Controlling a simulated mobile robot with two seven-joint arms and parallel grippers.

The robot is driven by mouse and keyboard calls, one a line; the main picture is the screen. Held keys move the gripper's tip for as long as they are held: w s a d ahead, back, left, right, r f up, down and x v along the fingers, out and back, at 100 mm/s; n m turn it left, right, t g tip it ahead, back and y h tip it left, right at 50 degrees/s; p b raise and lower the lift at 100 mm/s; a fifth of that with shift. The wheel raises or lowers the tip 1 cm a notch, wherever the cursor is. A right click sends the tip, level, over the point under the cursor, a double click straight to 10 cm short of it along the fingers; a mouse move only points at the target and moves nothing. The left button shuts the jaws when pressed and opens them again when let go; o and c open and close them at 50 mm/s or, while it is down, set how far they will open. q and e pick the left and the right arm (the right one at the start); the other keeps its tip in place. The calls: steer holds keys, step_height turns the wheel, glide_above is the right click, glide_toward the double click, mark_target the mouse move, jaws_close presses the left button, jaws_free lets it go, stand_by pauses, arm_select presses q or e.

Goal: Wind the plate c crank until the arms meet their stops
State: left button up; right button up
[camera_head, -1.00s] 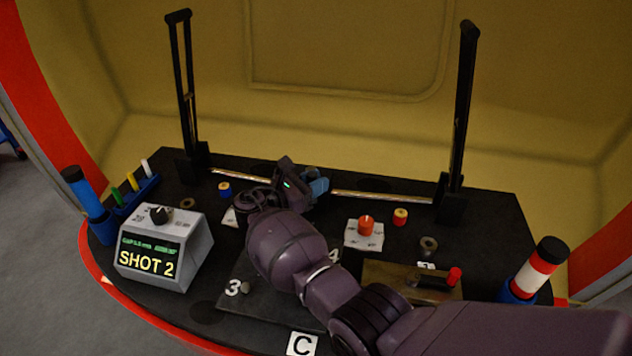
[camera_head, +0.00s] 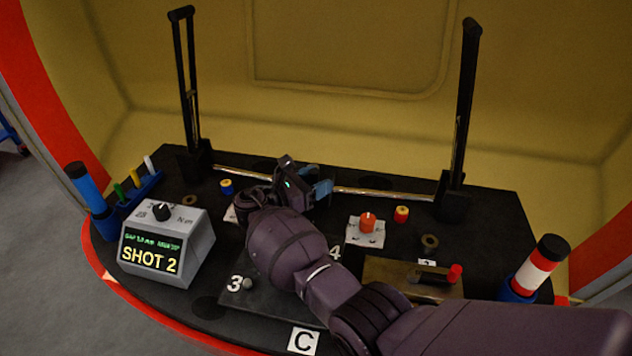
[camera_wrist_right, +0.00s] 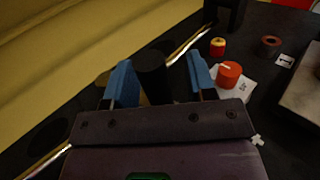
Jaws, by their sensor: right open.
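The plate c label (camera_head: 303,341) is on the front edge of the black table. Two tall black arms, the left one (camera_head: 185,75) and the right one (camera_head: 464,100), stand nearly upright at the back, joined at their feet by a shiny rod (camera_head: 385,194). My right gripper (camera_head: 318,190) is near the rod, and its forearm hides the plate's middle. In the right wrist view its blue fingers are apart, with a black cylinder (camera_wrist_right: 152,72) between them. I cannot tell whether this is the crank's handle or whether the fingers touch it. My left gripper is out of view.
A grey display box (camera_head: 166,248) reading SHOT 2 stands left. A brass box (camera_head: 385,287) with a red knob (camera_head: 455,271), an orange knob (camera_head: 367,220) and a red-white cylinder (camera_head: 537,270) are right. A yellow wall closes the back.

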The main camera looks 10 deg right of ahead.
steer(key=v, duration=1.1)
stand_by(0.3)
